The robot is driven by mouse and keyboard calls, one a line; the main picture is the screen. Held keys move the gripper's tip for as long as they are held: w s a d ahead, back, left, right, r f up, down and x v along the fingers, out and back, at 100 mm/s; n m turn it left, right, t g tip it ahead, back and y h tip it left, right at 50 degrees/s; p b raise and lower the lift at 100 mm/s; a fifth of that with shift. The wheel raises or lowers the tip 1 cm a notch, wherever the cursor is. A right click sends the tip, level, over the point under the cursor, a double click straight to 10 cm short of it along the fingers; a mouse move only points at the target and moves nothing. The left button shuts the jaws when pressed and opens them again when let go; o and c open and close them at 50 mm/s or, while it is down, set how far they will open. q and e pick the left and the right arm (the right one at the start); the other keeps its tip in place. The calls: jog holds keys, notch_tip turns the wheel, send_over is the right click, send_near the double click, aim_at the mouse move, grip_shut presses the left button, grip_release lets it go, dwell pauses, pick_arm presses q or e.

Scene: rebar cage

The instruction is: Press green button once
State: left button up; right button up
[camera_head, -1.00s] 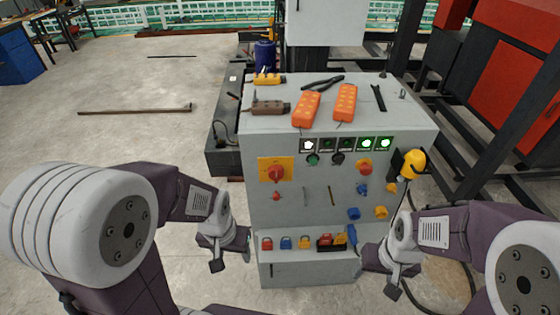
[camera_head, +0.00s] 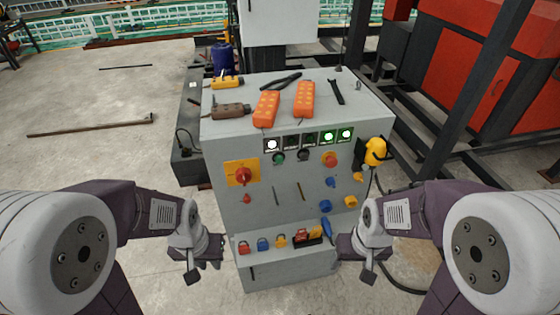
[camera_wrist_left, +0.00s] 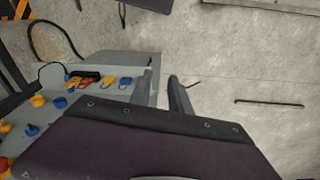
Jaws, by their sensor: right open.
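A green button (camera_head: 278,158) sits on the front of a grey control cabinet (camera_head: 225,150), under a row of indicator lights. A black button (camera_head: 303,155) is just right of it. My right gripper (camera_head: 354,265) is open, right of the cabinet's lower front and below the button.
A red rotary switch (camera_head: 243,175) on a yellow plate and a second red knob (camera_head: 330,159) flank the buttons. A lower ledge holds several coloured padlocks (camera_head: 263,244). Orange pendants (camera_head: 266,108) lie on top. Left floor is mostly open.

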pick_arm(q)
grip_shut()
dwell(1.4)
